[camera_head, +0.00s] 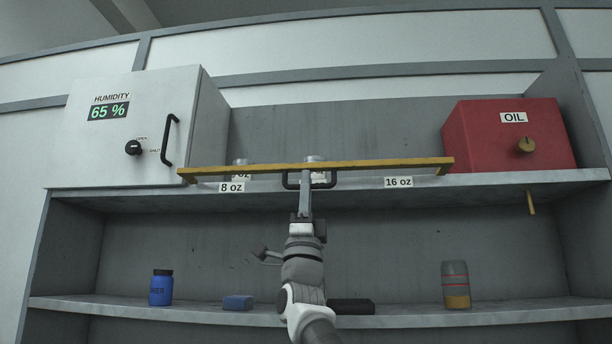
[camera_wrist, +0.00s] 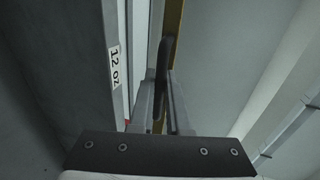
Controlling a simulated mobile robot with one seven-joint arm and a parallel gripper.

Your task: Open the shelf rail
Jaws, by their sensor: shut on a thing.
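The yellow shelf rail (camera_head: 400,165) runs across the front of the upper shelf, over the 8 oz and 16 oz labels. It has a dark handle (camera_head: 331,181) at its middle. My gripper (camera_head: 305,184) is shut on this handle from the front. In the wrist view the dark handle (camera_wrist: 161,75) lies between the two fingers, with the yellow rail (camera_wrist: 174,30) behind it. A 12 oz label (camera_wrist: 115,66) shows on the shelf edge beside the fingers. The tops of metal cup-like items (camera_head: 315,158) show behind the rail, mostly hidden.
A white humidity cabinet (camera_head: 85,150) reading 65 % stands at the left of the upper shelf. A red OIL box (camera_head: 490,135) stands at the right. The lower shelf (camera_head: 400,322) holds a blue jar (camera_head: 161,288), a blue block (camera_head: 238,302), a dark block (camera_head: 352,306) and a grey-yellow bottle (camera_head: 455,285).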

